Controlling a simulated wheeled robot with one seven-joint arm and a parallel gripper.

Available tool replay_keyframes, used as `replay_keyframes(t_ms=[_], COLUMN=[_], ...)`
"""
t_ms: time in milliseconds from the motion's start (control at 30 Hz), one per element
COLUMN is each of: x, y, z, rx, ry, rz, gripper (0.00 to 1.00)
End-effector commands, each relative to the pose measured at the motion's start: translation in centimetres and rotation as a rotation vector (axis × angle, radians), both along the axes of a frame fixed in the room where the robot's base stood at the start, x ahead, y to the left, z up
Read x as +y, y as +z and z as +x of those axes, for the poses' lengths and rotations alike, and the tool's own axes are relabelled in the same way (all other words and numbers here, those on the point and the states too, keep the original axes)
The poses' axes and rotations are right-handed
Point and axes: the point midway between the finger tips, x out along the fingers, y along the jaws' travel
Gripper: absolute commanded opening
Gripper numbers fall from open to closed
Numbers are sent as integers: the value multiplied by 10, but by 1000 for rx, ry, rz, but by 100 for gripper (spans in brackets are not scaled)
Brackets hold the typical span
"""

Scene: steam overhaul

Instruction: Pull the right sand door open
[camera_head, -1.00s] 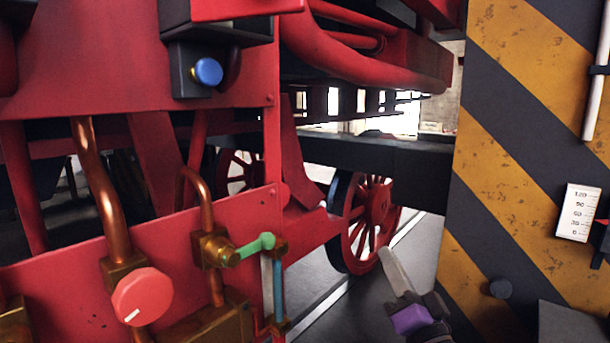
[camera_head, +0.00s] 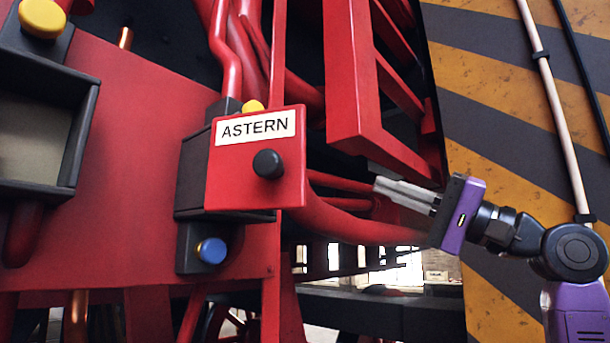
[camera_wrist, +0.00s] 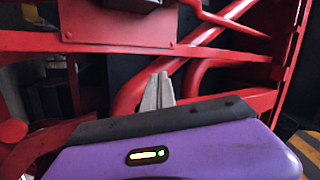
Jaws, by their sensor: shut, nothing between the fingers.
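A red door marked ASTERN (camera_head: 240,175) with a black round knob (camera_head: 268,164) covers the front of a dark box on the red frame, in the middle of the head view. It looks shut. To its left is a second dark box (camera_head: 85,130) with an open front and a grey-beige inside. My gripper (camera_head: 390,190) is right of the ASTERN door and apart from it, its fingers together, empty and pointing left. In the wrist view the fingers (camera_wrist: 157,92) point at red pipes and framework; the knob is not seen there.
A yellow knob (camera_head: 253,106) sits atop the ASTERN box and a blue knob (camera_head: 211,250) below it. A red ladder-like bracket (camera_head: 347,80) and red pipes (camera_head: 365,222) lie close to my gripper. A yellow-and-black striped wall (camera_head: 500,90) stands at right.

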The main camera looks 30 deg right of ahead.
Motion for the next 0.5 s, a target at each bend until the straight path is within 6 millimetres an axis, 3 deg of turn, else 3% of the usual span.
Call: replay_keyframes(t_ms=[33,100,200,333,500], x=[15,37,64,79,85], y=[15,23,20,2,-9], z=[-14,-32,-57,-73,-76], rx=[46,148,328,517,602], ry=[75,187,336,439,474], rz=[-19,-37,-59,-54,-42], gripper=[0,0,0,0,0])
